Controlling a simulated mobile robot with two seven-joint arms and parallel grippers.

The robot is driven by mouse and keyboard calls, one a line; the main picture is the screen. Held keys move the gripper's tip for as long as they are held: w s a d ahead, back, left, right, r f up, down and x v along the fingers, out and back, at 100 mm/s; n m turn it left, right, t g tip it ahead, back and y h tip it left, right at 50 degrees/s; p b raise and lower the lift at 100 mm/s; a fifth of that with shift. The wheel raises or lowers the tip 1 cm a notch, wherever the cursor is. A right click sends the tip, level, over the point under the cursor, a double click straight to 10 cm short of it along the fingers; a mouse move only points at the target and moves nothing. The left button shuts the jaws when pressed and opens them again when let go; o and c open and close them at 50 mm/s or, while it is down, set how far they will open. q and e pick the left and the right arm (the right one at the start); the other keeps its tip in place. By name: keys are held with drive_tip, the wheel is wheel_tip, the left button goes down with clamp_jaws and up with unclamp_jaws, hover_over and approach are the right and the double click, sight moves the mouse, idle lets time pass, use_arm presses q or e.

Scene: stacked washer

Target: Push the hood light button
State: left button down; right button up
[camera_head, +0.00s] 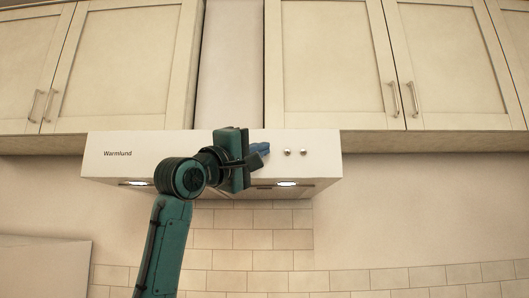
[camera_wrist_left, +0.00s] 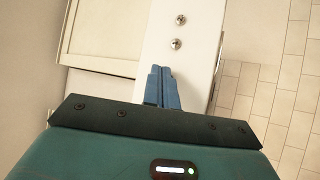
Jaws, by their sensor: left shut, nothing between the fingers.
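The white range hood (camera_head: 319,168), marked "Warmlund", hangs below the cabinets in the head view. Two small round metal buttons, one left (camera_head: 287,152) and one right (camera_head: 303,152), sit on its front face near the right end. In the left wrist view they also show, one nearer (camera_wrist_left: 177,44) and one farther (camera_wrist_left: 181,20). My left gripper (camera_head: 264,148) is in front of the hood face, just left of the buttons, its blue fingers shut and empty. In the left wrist view the fingertips (camera_wrist_left: 160,70) point toward the buttons, apart from them in the picture. My right gripper is out of view.
Cream cabinets with handles (camera_head: 330,65) run above the hood on both sides. Two lights, left (camera_head: 137,183) and right (camera_head: 286,184), glow on the hood's underside. A tiled wall (camera_head: 252,240) lies below. The space right of the hood is clear.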

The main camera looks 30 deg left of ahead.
use_arm(q)
drive_tip(key=shift+w+a, duration=0.1)
drive_tip(key=shift+w, duration=0.15)
drive_tip(key=shift+w+a, duration=0.1)
drive_tip(key=shift+w, duration=0.05)
idle(0.4)
drive_tip(key=shift+s+d, duration=0.35)
drive_tip(key=shift+s, duration=0.2)
drive_tip(key=shift+s+b, duration=0.1)
drive_tip(key=shift+b, duration=0.2)
drive_tip(key=s+d, duration=0.1)
drive_tip(key=s+d+b, duration=0.1)
drive_tip(key=s, duration=0.1)
drive_tip(key=s+d+b, duration=0.1)
drive_tip(key=s, duration=0.1)
drive_tip(key=shift+r, duration=0.1)
idle(0.6)
